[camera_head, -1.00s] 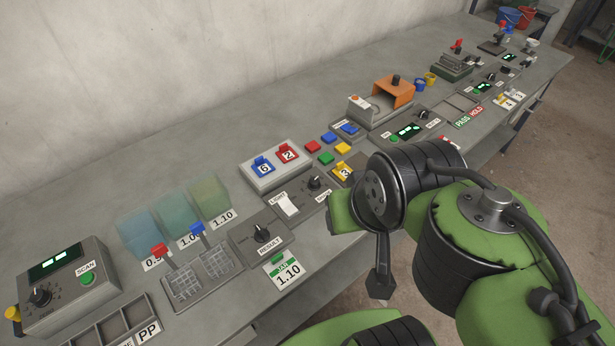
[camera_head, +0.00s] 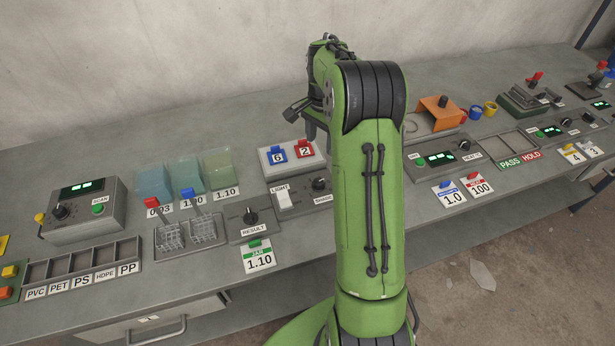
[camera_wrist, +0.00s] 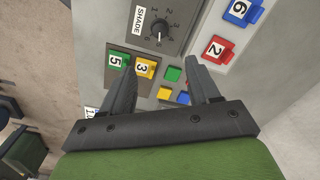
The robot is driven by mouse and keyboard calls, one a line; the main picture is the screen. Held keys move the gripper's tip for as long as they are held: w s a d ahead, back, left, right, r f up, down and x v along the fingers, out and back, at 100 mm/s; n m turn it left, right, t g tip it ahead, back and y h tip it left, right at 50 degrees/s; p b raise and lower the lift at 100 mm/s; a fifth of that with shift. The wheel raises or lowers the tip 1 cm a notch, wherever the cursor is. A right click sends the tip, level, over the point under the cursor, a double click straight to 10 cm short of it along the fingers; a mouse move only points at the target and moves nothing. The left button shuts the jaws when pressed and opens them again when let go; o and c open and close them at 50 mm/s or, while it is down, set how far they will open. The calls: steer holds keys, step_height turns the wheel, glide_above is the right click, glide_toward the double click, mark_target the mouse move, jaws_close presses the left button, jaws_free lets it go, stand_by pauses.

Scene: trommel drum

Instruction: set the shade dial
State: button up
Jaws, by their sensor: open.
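The shade dial is a black round knob with a white pointer line on a grey panel. It shows in the head view (camera_head: 320,184), just left of my arm, and at the top of the wrist view (camera_wrist: 158,37) with a numbered scale and the SHADE label (camera_wrist: 138,19). In the wrist view my gripper (camera_wrist: 163,70) is open and empty, its two dark fingers apart. The dial lies beyond the fingertips, roughly in line with the gap between them, and nothing touches it. In the head view my gripper is mostly hidden by my arm.
A white LIGHT switch (camera_head: 284,198) is left of the dial. Blue 6 (camera_wrist: 239,12) and red 2 (camera_wrist: 216,48) tags sit on a raised box. Yellow 3 (camera_wrist: 143,68) and green 5 (camera_wrist: 117,60) tags and small coloured blocks (camera_wrist: 173,74) lie near my fingers. The RESULT dial (camera_head: 251,216) is farther left.

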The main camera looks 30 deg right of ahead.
mark_target(319, 181)
step_height(319, 181, down, 16)
steer(key=b, duration=0.2)
steer(key=shift+a+r+b, duration=0.1)
steer(key=shift+b, duration=0.3)
steer(key=c, duration=1)
steer(key=shift+c, duration=0.2)
